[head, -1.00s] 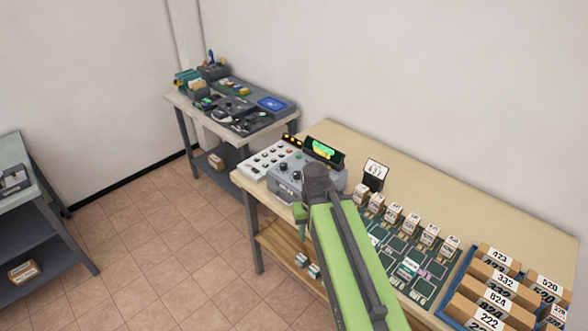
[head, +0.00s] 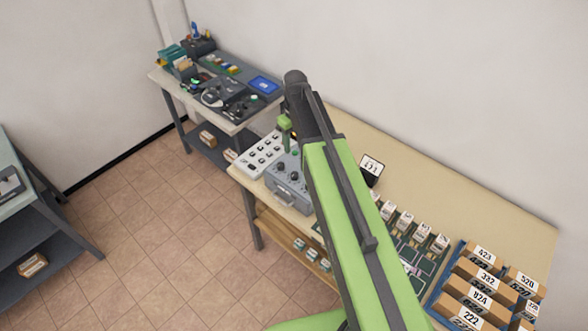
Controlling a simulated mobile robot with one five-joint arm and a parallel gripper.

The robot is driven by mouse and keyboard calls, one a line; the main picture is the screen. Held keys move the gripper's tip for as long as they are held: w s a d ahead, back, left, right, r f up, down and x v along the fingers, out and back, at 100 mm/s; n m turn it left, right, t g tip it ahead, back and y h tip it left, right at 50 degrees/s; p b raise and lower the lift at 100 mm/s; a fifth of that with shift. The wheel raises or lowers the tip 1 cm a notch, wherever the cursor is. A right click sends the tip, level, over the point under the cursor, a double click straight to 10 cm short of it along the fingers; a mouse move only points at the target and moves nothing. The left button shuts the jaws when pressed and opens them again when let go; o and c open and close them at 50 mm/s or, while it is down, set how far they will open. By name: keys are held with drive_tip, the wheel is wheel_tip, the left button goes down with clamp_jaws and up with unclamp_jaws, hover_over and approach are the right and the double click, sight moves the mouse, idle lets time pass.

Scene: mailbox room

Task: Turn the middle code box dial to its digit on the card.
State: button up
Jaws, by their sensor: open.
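The grey code box (head: 287,196) stands near the left end of the long bench, partly covered by my green arm. A few small dark dials (head: 281,168) show on its top. Which digit each points to is too small to read. The white card (head: 371,166) stands in a black holder behind and right of the box; its digits are too small to read. The green end of my arm with my gripper (head: 286,139) shows left of the arm's dark joint, appearing above the code box's back part. My gripper is open and apart from the dials, as far as visible.
A white button panel (head: 259,155) lies left of the code box. Small labelled boxes (head: 422,232) and a blue tray (head: 437,308) of numbered cartons stand to the right. A second table (head: 160,80) with devices is beyond. The bench top behind the card is clear.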

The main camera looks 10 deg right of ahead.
sight(295, 174)
wheel_tip(295, 174, down, 17)
drive_tip(key=b, duration=1.6)
clamp_jaws()
drive_tip(key=shift+a, duration=0.15)
